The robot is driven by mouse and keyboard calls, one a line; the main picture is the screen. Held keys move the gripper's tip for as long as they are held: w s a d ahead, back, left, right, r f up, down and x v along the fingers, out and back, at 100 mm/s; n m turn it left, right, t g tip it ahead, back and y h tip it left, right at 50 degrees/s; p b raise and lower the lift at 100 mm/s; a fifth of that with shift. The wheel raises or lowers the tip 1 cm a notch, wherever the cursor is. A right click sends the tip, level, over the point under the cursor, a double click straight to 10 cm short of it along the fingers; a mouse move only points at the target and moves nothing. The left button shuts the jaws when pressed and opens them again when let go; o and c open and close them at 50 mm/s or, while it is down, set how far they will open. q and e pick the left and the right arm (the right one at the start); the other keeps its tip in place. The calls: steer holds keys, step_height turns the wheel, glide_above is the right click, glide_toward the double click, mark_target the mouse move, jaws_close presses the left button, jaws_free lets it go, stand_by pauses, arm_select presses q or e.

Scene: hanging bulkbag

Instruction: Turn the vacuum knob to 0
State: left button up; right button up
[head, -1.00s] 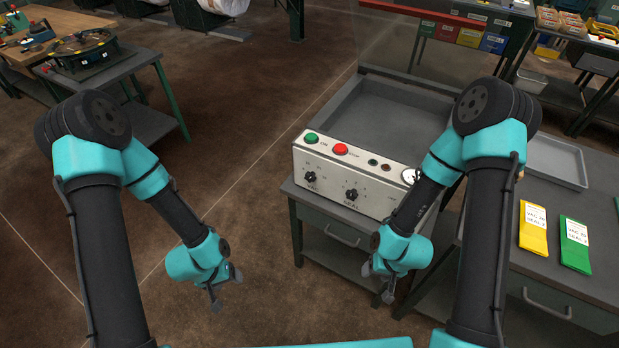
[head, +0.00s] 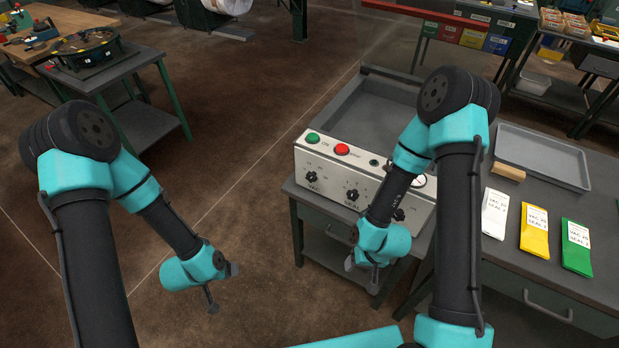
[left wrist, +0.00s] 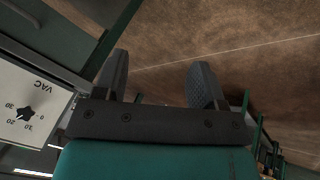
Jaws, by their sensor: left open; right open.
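The black vacuum knob (head: 311,177), labelled VAC, is on the left of the pale control panel (head: 330,160). It also shows at the left edge of the left wrist view (left wrist: 25,113), with numbers around it; its exact setting is too small to tell. My left gripper (head: 222,288) is open and empty over the floor, left of and nearer than the panel, apart from the knob. Its two fingers stand apart in the left wrist view (left wrist: 159,75). My right gripper (head: 362,276) is open and empty in front of the panel's right part, below the SEAL knob (head: 352,194).
The panel also bears a green button (head: 313,138), a red button (head: 342,149) and a gauge partly hidden by my right arm. White (head: 495,214), yellow (head: 534,230) and green (head: 576,247) packets lie on the right table, near a grey tray (head: 540,157). Floor left of the panel is clear.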

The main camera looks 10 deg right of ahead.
arm_select(q)
steer(key=w+d+r+m+t+h, duration=0.3)
steer(key=d+r+m+t, duration=0.1)
steer(key=d+r, duration=0.3)
steer(key=w+d+r+m+t+h, duration=0.3)
steer(key=d+r, duration=0.4)
steer(key=d, duration=0.5)
steer(key=m+t+h, duration=0.1)
steer(key=m+t, duration=0.1)
steer(key=shift+w+m+t+h, duration=0.3)
steer(key=shift+w+r, duration=0.1)
